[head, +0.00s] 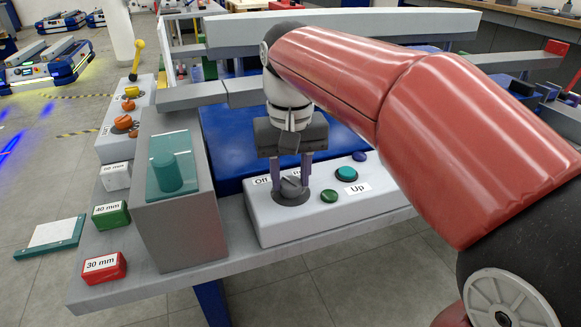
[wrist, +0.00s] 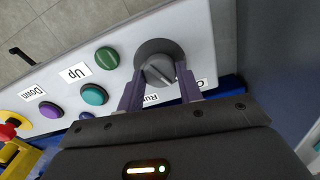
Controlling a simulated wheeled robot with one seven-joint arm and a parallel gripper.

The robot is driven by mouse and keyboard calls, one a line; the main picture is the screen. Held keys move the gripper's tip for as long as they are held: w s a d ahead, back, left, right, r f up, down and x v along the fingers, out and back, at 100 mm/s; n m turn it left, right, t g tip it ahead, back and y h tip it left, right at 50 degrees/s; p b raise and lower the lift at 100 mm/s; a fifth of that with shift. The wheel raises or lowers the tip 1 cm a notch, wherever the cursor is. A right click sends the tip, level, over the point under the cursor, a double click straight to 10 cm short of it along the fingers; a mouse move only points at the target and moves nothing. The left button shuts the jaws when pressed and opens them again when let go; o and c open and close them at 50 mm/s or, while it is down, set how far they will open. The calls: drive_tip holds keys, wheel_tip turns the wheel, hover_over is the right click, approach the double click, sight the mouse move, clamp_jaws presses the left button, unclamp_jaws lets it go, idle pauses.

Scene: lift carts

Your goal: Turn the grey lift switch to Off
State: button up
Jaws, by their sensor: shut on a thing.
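The grey lift switch (head: 292,187) is a round rotary knob at the left end of a light grey control box (head: 267,227). Labels stand behind it; "Off" (head: 262,181) shows at its left, and the other is partly hidden by my gripper. My gripper (head: 292,182) points down at the switch, with its two purple-grey fingers on either side of the knob's raised grip. In the wrist view the fingers are shut on the grey switch (wrist: 157,69). There the grip lies slanted between the fingertips, and I cannot tell exactly which label it points to.
On the box are a green button (head: 329,196), a teal button (head: 346,174) by the "Up" label, and a blue button (head: 359,156). A tall grey block with a teal top (head: 185,235) stands left of the box. Red (head: 104,268) and green (head: 111,215) blocks lie farther left.

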sight(290, 180)
drive_tip(key=shift+n, duration=0.5)
drive_tip(key=o, duration=1)
wheel_tip(290, 180, up, 8)
drive_tip(key=shift+f+p, duration=0.1)
drive_tip(key=shift+p, duration=0.7)
drive_tip(key=s+d+f+m+t, duration=0.1)
drive_tip(key=s+d+f+t, duration=0.1)
drive_tip(key=s+d+f, duration=0.2)
drive_tip(key=s+d+f+t, duration=0.1)
drive_tip(key=s+d+f, duration=0.3)
drive_tip(key=s+f, duration=0.1)
drive_tip(key=s+d+f+m+t, duration=0.1)
drive_tip(key=s+d+f+t, duration=0.1)
drive_tip(key=s+d+f, duration=0.2)
drive_tip(key=shift+s+f+m+t, duration=0.15)
drive_tip(key=shift+s+f, duration=0.05)
drive_tip(key=shift+f, duration=0.35)
drive_tip(key=shift+s+f+m+t, duration=0.15)
drive_tip(key=shift+f, duration=0.35)
